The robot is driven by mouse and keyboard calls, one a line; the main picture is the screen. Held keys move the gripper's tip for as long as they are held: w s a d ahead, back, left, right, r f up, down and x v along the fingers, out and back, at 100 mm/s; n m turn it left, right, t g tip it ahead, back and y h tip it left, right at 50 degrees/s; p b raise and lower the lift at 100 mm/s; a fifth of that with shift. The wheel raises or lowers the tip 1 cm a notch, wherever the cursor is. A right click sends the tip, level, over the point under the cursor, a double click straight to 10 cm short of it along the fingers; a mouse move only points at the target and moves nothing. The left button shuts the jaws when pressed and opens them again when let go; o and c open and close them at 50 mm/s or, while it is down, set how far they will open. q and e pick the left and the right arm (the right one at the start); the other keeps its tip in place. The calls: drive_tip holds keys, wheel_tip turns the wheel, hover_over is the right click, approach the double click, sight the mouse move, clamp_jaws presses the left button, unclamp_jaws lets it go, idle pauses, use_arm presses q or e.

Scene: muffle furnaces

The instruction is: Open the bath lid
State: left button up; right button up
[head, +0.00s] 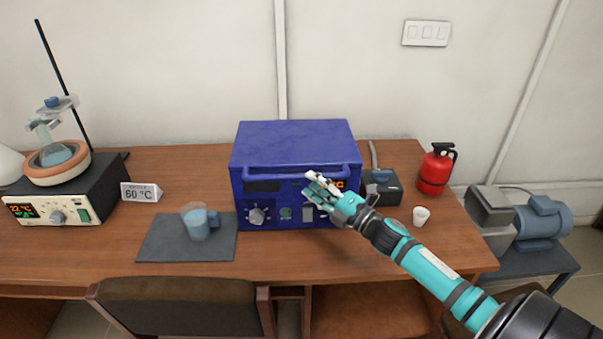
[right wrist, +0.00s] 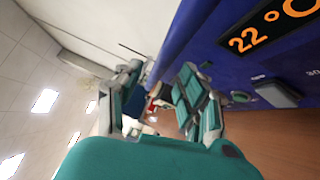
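The bath is a blue box (head: 260,199) on the wooden table, with a knob, switches and an orange display on its front. Its blue lid (head: 295,142) is down, and a blue bar handle (head: 270,172) runs along the lid's front edge. My right gripper (head: 318,187) is at the right part of the handle, in front of the display. In the right wrist view its fingers (right wrist: 158,85) are spread apart, with the blue handle edge (right wrist: 172,45) close to the fingertips. Whether they touch the handle is unclear. My left gripper is not in view.
A beaker of blue liquid (head: 197,222) stands on a grey mat (head: 160,243). A heater with a flask (head: 60,196) is at the left. A small white cup (head: 421,216) and a red extinguisher (head: 435,170) are at the right. A chair (head: 180,290) is in front.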

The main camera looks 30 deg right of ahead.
sight(301, 177)
drive_tip(key=shift+p+x, duration=0.35)
drive_tip(key=shift+x, duration=1.9)
clamp_jaws()
